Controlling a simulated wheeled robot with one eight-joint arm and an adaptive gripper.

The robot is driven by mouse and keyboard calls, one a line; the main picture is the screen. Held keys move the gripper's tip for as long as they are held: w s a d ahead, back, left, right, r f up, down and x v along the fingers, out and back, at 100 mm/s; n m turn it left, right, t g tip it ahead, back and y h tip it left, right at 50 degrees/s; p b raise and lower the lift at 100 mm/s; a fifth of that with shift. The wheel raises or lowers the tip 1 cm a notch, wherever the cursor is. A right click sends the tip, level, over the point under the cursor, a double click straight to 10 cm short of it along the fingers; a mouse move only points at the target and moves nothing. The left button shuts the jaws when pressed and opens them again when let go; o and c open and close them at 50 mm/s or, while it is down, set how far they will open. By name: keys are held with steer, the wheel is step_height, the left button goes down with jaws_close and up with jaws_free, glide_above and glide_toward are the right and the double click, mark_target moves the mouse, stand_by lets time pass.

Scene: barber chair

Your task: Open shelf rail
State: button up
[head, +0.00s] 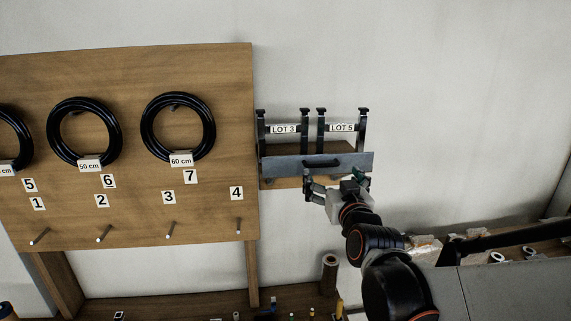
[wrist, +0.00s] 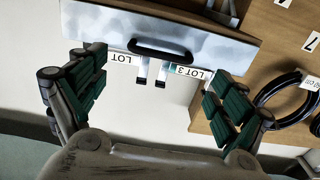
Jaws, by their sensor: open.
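The shelf rail (head: 285,163) is a grey metal front bar with a black handle (head: 322,163). It sits across a small wall shelf beside the pegboard. In the wrist view the rail (wrist: 95,22) and its handle (wrist: 160,49) appear beyond the fingers, near the top. My gripper (head: 333,179) is just below the handle in the head view. In the wrist view my gripper (wrist: 157,92) has its green-padded fingers wide apart with nothing between them. The handle lies between the two finger lines but farther off; no contact shows.
Labels LOT 3 (head: 284,129) and LOT 5 (head: 342,128) hang between dark uprights above the rail. A wooden board (head: 225,115) with black hose coils and pegs stands left. A cluttered bench runs below. The wall to the right is bare.

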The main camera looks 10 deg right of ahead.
mark_target(324, 166)
steer(key=w+p, duration=0.1)
steer(key=w, duration=0.7)
steer(key=c, duration=0.8)
